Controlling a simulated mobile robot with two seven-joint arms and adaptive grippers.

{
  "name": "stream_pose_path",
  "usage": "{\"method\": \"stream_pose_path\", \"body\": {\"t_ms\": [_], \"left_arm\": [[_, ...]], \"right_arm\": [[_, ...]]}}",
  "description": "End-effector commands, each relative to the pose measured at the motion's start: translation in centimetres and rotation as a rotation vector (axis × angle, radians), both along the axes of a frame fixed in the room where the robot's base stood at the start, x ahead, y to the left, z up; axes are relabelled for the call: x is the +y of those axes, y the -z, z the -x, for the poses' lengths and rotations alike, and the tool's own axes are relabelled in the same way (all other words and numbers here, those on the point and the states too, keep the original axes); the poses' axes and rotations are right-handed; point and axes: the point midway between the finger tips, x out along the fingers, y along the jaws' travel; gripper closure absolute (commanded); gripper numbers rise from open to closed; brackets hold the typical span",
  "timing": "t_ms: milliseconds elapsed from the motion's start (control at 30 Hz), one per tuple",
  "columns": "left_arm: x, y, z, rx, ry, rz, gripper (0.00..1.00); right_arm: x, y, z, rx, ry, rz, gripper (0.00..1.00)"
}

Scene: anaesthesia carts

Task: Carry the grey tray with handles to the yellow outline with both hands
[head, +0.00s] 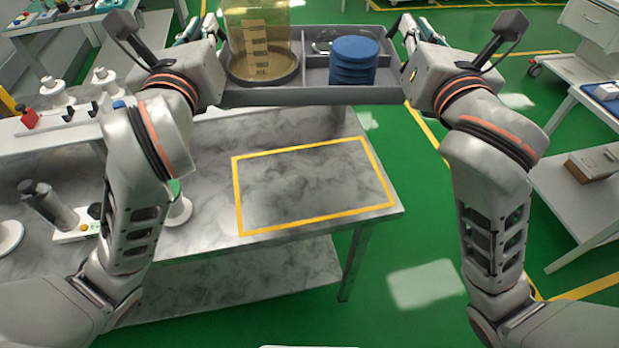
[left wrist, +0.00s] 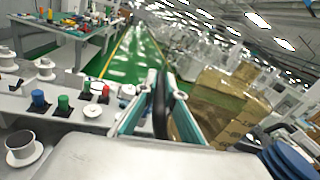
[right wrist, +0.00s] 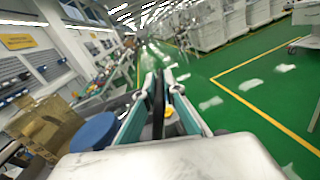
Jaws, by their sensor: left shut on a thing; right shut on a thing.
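The grey tray (head: 310,96) is held up level at the top of the head view, beyond and above the yellow outline (head: 312,220) on the marble-topped table. It carries a clear amber container (head: 262,40) on the left and a stack of blue discs (head: 354,62) on the right. My left gripper (head: 196,30) is shut on the tray's left handle. My right gripper (head: 410,28) is shut on its right handle. In the wrist views the fingers (left wrist: 160,105) and (right wrist: 160,95) close around a dark handle bar. The area inside the outline is bare.
The marble table (head: 200,220) ends at the right, with green floor beyond. White spools and bottles (head: 55,205) stand on its left part, one close to my left arm. A white cart (head: 575,180) with a box stands at the far right.

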Motion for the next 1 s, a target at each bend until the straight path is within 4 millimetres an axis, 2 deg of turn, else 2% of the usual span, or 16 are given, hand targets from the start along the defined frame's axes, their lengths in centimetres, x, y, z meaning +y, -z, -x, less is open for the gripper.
{"method": "stream_pose_path", "body": {"t_ms": [33,367,1000], "left_arm": [[0.4,-0.3,0.0,-0.008,-0.011,0.000,1.00],[0.4,0.3,-0.1,-0.006,-0.011,-0.001,1.00],[0.4,7.2,-0.5,-0.006,-0.010,-0.004,1.00]], "right_arm": [[-0.5,-0.2,-0.1,-0.004,0.014,0.002,1.00],[-0.5,0.4,-0.1,-0.003,0.014,0.003,1.00],[-0.5,7.3,-0.6,-0.001,0.012,0.006,1.00]]}}
